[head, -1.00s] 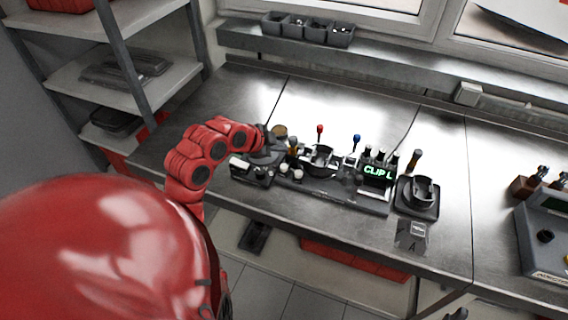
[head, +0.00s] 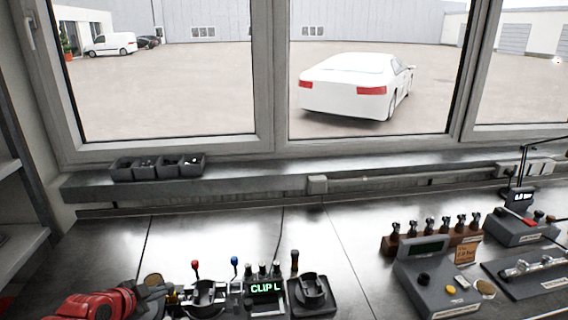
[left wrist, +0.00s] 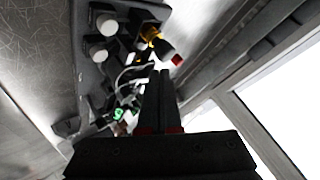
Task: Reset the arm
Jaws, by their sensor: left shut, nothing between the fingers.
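My left arm is red and comes in at the bottom left of the head view. Its gripper (head: 150,292) is dark and sits at the left end of the bench fixture, partly cut off by the frame's lower edge. In the left wrist view the two black fingers of the left gripper (left wrist: 160,74) lie together, shut and empty. Beyond the fingertips are the fixture's white-topped posts (left wrist: 106,24) and a red-tipped tool (left wrist: 177,60). My right gripper is in neither view.
Control boxes (head: 436,285) and a rack of several tools (head: 430,238) stand at right. Small bins (head: 158,167) line the sill. The bench middle (head: 345,240) is clear.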

